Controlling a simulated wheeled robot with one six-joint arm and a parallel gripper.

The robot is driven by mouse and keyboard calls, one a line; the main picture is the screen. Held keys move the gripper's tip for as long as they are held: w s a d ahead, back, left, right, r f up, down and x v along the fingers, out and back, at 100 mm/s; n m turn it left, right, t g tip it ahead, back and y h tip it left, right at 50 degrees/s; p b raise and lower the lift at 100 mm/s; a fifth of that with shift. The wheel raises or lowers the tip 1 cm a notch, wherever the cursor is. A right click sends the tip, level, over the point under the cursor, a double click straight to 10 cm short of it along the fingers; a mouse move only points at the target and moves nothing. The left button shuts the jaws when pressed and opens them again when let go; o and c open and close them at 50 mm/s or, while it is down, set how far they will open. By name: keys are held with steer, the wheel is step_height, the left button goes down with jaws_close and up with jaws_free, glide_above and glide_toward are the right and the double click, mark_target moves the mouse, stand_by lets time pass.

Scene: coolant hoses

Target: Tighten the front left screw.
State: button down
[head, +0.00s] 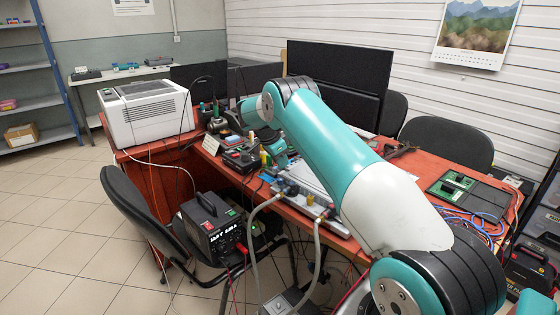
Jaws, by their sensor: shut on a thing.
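My teal and white arm reaches over the red-brown table (440,158). Its far end bends down to my gripper (282,161), small and partly hidden at the table's front side. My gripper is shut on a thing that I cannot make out. Just in front of it lies a flat silver-grey unit (296,206) along the table's front edge. Dark hose fittings stand on its front, and a left grey hose (252,232) and a right grey hose (317,252) hang down from them. The screws are too small to tell apart, and my arm hides part of the unit.
A black office chair (135,212) and a black power supply (212,225) stand before the table. A white printer (147,110) is at the left end, monitors (340,70) behind. Small tools crowd the table left of my gripper. A green circuit board (458,185) and cables lie right.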

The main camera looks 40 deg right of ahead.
steer(key=c, duration=1)
jaws_free()
steer(key=p+v, duration=0.5)
steer(key=v, duration=1.2)
steer(key=shift+a+p, duration=0.2)
steer(key=shift+p, duration=0.2)
steer(key=shift+r, duration=0.15)
